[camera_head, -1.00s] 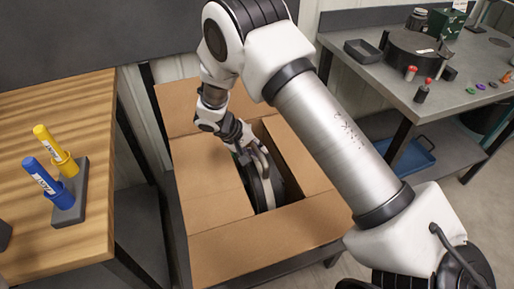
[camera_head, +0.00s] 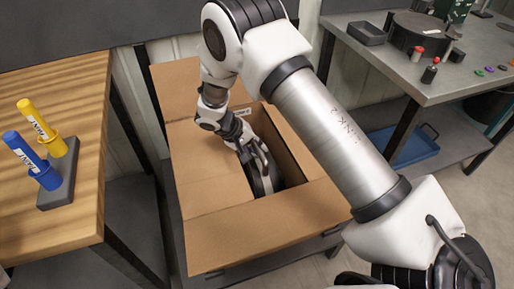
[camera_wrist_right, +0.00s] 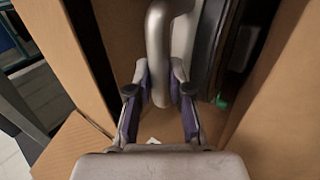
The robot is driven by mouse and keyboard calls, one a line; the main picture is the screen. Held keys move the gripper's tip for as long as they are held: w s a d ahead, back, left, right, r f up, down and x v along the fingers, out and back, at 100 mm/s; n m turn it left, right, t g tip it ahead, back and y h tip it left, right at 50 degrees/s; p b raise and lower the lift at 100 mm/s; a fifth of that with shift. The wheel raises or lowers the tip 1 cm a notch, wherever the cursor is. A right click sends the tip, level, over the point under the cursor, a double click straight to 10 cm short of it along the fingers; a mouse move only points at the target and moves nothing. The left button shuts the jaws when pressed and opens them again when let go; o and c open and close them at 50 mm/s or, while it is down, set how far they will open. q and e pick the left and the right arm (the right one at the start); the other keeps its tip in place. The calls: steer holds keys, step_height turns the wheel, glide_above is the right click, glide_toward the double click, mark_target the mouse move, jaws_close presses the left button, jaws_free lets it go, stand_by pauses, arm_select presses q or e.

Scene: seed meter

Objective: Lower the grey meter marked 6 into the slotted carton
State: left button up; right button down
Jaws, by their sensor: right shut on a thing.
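The grey meter (camera_head: 263,183) is a round, upright disc partly inside the slotted carton (camera_head: 236,236). Its lower part is hidden by the carton's front wall, and I cannot read its mark. My right gripper (camera_head: 256,149) reaches down into the carton opening from the back left. In the right wrist view the right gripper (camera_wrist_right: 160,92) is shut on the meter's curved grey handle (camera_wrist_right: 157,45). Carton walls rise close on both sides there. Whether the meter touches the carton's bottom or a slot is hidden. My left gripper does not show.
A wooden table (camera_head: 60,222) at left holds a stand (camera_head: 62,186) with a blue and a yellow marker. A grey bench (camera_head: 455,85) at back right carries a dark round pot (camera_head: 412,36), a tray and small bottles. A blue tray (camera_head: 413,147) lies on its lower shelf.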

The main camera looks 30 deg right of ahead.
steer(key=shift+f+b, duration=0.4)
steer(key=shift+b, duration=0.05)
stand_by(0.5)
steer(key=c, duration=1.1)
jaws_free()
steer(key=shift+o, duration=0.6)
steer(key=shift+s+f, duration=0.1)
steer(key=shift+f, duration=0.05)
step_height(320, 180, up, 12)
steer(key=p, duration=0.8)
